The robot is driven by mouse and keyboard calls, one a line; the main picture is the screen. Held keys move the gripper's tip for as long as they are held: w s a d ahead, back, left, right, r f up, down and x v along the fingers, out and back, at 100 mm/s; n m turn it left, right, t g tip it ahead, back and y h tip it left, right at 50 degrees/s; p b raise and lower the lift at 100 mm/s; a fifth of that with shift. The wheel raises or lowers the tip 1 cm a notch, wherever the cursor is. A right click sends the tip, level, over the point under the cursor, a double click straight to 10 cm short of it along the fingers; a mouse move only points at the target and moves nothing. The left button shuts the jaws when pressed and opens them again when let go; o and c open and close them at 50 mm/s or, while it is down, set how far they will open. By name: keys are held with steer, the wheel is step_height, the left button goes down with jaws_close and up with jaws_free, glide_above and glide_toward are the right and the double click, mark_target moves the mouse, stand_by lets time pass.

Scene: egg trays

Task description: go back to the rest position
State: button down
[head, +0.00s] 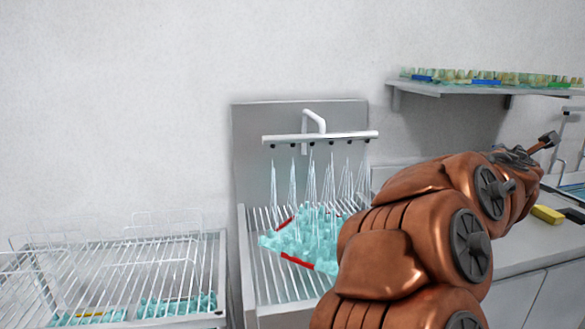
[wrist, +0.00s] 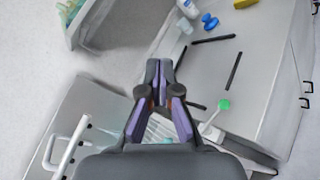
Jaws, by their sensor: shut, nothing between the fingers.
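My gripper (wrist: 158,66) is shut and empty in the wrist view, its purple-sided fingers together at the middle. In the head view my copper arm reaches up and to the right, and my gripper (head: 546,142) is small near the right edge, above the counter. A turquoise egg tray with red edge strips (head: 285,240) lies tilted on the rack of the wash station, under running water. My arm hides part of its right side. My gripper is well apart from it.
The spray bar (head: 320,137) stands over the wash station. A wall shelf (head: 440,89) with more trays hangs at upper right. A wire rack (head: 215,245) with turquoise trays stands at lower left. A yellow sponge (head: 547,214) lies on the counter (head: 515,245).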

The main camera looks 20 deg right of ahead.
steer(key=s+a+f+m+g+y+p, duration=0.2)
steer(key=s+a+f+m+g+y, duration=0.15)
steer(key=a+f+m, duration=0.75)
steer(key=s+a+f+m+g+y+p, duration=0.1)
steer(key=s+a+f+m+g+y, duration=0.45)
steer(key=a, duration=1.05)
steer(key=s+a+f+g+y, duration=0.1)
steer(key=s+a+f, duration=0.2)
steer(key=a, duration=0.4)
steer(key=s+a+f+y+p, duration=0.1)
steer(key=s+a+f+y, duration=0.1)
steer(key=s+a, duration=0.3)
steer(key=s+a+f+g+y, duration=0.1)
steer(key=s+a+f, duration=0.3)
steer(key=a, duration=0.6)
steer(key=shift+s+f+g+y, duration=0.25)
steer(key=shift+s+g+y, duration=0.05)
steer(key=shift+s, duration=0.25)
